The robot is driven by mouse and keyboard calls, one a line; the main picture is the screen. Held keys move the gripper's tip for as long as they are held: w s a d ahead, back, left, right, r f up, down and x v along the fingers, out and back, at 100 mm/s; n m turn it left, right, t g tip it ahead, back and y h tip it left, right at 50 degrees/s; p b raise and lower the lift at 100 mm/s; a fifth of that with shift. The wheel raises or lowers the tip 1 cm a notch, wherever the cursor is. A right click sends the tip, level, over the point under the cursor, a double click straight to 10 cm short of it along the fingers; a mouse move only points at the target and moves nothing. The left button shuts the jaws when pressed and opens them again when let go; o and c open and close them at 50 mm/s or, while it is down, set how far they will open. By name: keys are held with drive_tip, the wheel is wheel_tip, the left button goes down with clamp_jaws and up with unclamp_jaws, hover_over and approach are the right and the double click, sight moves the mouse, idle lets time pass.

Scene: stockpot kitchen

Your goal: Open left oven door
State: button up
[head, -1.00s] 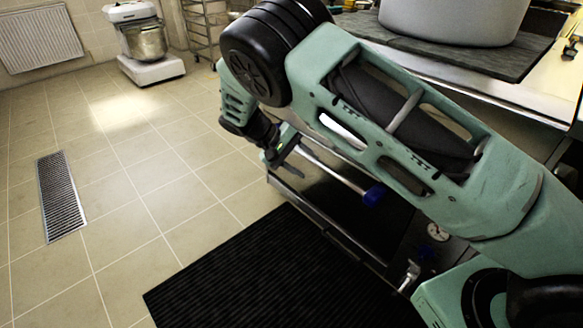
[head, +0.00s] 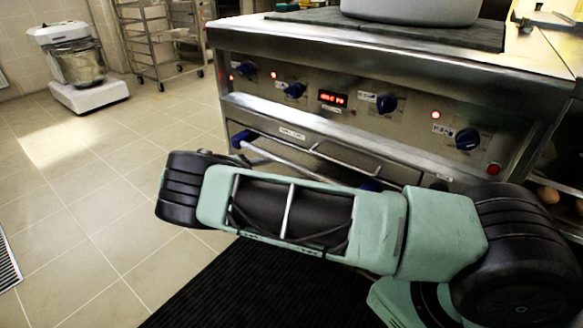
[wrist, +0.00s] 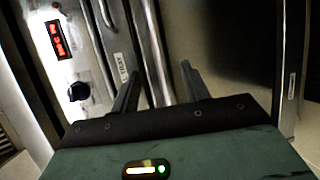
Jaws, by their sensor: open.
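The oven (head: 300,75) stands beyond my arm in the head view. Its door has a metal handle bar (head: 290,160) with blue ends (head: 241,138) below the control panel. My arm covers most of the door, which looks shut where it shows. In the wrist view my gripper (wrist: 160,72) is open, its two dark fingers pointing at the oven front. The handle bar (wrist: 155,50) shows in the gap between the fingers; I cannot tell whether they touch it. The dark oven door (wrist: 225,45) lies to the right. The gripper is hidden in the head view.
The control panel has blue knobs (head: 387,103) and a red display (head: 333,98). A large pot (head: 412,10) stands on top. A black mat (head: 225,290) lies on the floor in front. A mixer (head: 78,65) and a rack (head: 160,40) stand at the back left. The tiled floor at left is clear.

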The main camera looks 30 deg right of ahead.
sight(288, 167)
drive_tip(key=d, duration=0.3)
drive_tip(key=d+f+b, duration=0.1)
drive_tip(key=d, duration=0.3)
drive_tip(key=d+f, duration=0.1)
drive_tip(key=d, duration=0.2)
drive_tip(key=shift+s+d+b, duration=0.2)
drive_tip(key=shift+s+b, duration=0.1)
clamp_jaws()
drive_tip(key=shift+a, duration=0.1)
